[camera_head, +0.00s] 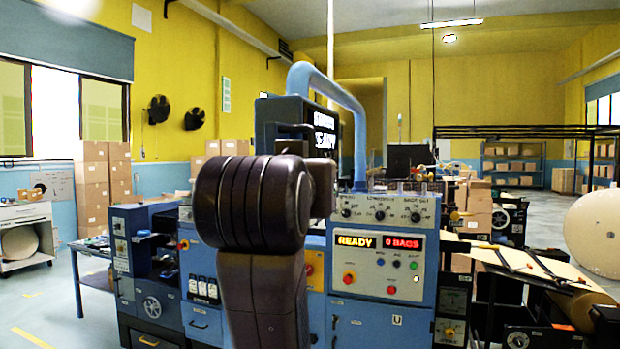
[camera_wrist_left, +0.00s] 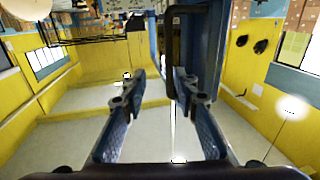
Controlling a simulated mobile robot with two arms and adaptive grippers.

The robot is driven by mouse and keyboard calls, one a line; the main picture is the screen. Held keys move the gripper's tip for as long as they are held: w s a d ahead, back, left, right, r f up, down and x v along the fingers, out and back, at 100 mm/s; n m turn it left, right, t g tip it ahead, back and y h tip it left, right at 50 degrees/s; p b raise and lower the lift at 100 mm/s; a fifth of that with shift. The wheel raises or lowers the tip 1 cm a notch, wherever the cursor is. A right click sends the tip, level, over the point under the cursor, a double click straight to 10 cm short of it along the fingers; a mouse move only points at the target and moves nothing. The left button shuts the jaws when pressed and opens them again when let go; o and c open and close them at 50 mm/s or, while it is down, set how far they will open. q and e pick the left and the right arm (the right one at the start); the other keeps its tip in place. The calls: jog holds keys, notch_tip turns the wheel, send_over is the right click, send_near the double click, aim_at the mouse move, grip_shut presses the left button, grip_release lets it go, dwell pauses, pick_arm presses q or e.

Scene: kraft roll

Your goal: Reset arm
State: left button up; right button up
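One of my arms stands upright in the middle of the head view, in front of the blue machine (camera_head: 380,265), and hides part of it. No gripper fingers can be made out clearly in the head view. In the left wrist view my left gripper (camera_wrist_left: 158,88) has its two fingers apart with nothing between them. That view shows the room upside down. My right gripper is not seen.
The machine's display panel (camera_head: 379,246) reads READY and 0 BAGS. A blue pipe (camera_head: 335,90) arches above it. A large paper roll (camera_head: 597,232) stands at right. Stacked cartons (camera_head: 92,190) and a white cabinet (camera_head: 25,235) are at left, with open floor nearby.

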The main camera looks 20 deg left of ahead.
pick_arm(q)
jog(key=shift+s+a+f, duration=0.1)
jog(key=shift+s+f, duration=0.05)
jog(key=shift+s, duration=0.35)
jog(key=shift+s, duration=0.1)
